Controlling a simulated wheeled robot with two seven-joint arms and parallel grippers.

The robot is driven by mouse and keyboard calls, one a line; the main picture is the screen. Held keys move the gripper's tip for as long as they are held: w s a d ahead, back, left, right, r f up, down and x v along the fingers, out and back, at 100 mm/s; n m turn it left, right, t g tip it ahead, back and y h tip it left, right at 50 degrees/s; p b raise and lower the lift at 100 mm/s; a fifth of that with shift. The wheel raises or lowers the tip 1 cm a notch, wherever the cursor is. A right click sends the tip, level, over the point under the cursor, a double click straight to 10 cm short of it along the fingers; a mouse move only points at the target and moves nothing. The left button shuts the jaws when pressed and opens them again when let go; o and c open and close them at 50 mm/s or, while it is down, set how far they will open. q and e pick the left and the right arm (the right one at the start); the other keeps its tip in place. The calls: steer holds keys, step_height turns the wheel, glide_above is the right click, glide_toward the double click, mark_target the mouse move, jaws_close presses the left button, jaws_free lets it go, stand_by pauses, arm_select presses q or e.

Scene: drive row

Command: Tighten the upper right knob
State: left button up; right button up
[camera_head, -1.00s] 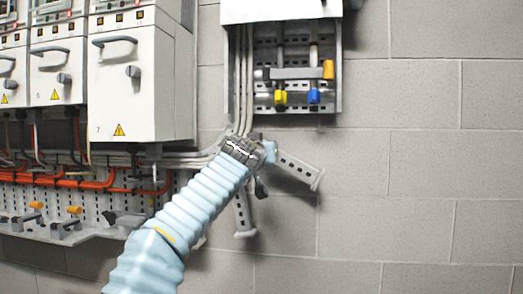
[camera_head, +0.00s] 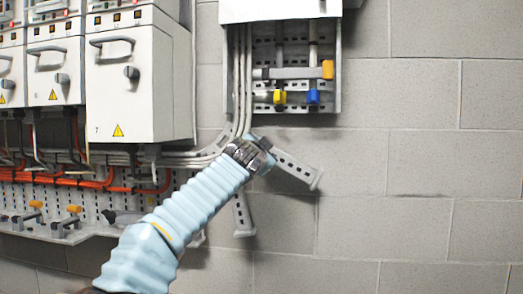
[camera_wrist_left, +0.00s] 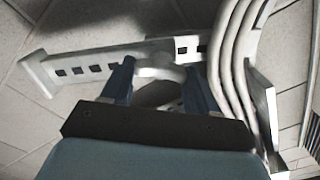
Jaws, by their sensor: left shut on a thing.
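My left gripper (camera_wrist_left: 160,82) shows in the left wrist view with its two dark fingers on either side of a pale rounded knob (camera_wrist_left: 158,66), closed on it. The knob sits in front of a slotted metal bracket arm (camera_wrist_left: 95,66). In the head view my left gripper (camera_head: 264,158) is at the bracket below the open box, and its wrist hides the knob. A slotted bracket arm (camera_head: 297,173) sticks out to the lower right and another (camera_head: 242,214) points down. My right gripper is in neither view.
Grey cables (camera_head: 240,85) run down beside the open box with yellow (camera_head: 279,97), blue (camera_head: 313,97) and orange (camera_head: 328,69) parts. A white drive cabinet (camera_head: 140,80) stands left, above orange cables (camera_head: 100,184). The block wall (camera_head: 420,160) at right is clear.

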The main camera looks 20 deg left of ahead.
arm_select(q)
steer(key=shift+f+m, duration=0.15)
steer(key=shift+m, duration=0.45)
steer(key=o, duration=1.1)
steer(key=shift+c, duration=0.2)
steer(key=b+v, duration=0.6)
steer(key=v, duration=0.8)
steer(key=shift+w, duration=0.1)
